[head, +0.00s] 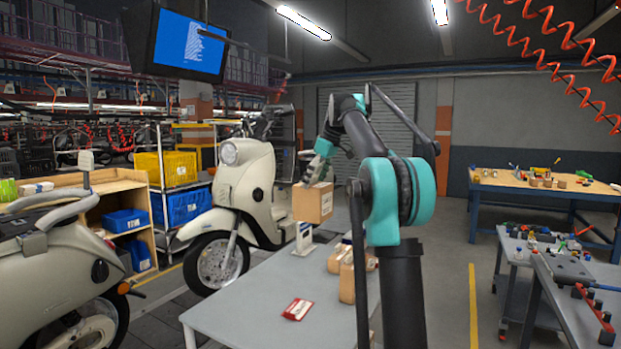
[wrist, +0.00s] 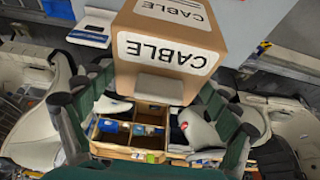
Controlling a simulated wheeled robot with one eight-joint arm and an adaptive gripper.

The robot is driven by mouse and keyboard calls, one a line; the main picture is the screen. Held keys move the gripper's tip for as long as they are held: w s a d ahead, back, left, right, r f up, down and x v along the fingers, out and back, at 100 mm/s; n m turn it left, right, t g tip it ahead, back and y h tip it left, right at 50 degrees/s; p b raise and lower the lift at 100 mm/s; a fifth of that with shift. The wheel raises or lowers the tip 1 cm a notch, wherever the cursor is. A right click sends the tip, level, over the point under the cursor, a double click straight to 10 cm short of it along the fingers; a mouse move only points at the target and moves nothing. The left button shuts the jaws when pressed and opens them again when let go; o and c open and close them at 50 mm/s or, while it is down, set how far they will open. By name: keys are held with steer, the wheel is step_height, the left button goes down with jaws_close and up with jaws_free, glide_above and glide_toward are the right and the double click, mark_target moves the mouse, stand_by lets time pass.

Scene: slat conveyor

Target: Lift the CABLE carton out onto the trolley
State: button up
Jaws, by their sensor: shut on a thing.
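The CABLE carton (head: 312,204) is a brown cardboard box held in the air near the far end of the grey table. In the wrist view its white label reading CABLE (wrist: 165,52) faces the camera. My gripper (head: 318,168) is shut on the carton from above, with fingers on both sides in the wrist view (wrist: 160,92). A grey wheeled-looking stand (head: 540,246) with bottles and small parts is at the right; I cannot tell whether it is the trolley.
The grey table (head: 245,302) carries a red-and-white packet (head: 297,309), a white stand device (head: 303,240) and brown cartons (head: 347,283) partly hidden by my arm. Cream scooters (head: 240,190) stand behind and left.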

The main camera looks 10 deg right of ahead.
steer(key=shift+w, duration=0.35)
step_height(320, 180, down, 22)
steer(key=shift+f, duration=0.15)
stand_by(1.5)
stand_by(0.4)
steer(key=shift+s+d, duration=0.1)
steer(key=shift+s, duration=0.05)
steer(key=shift+f, duration=0.55)
stand_by(0.6)
steer(key=o, duration=1.4)
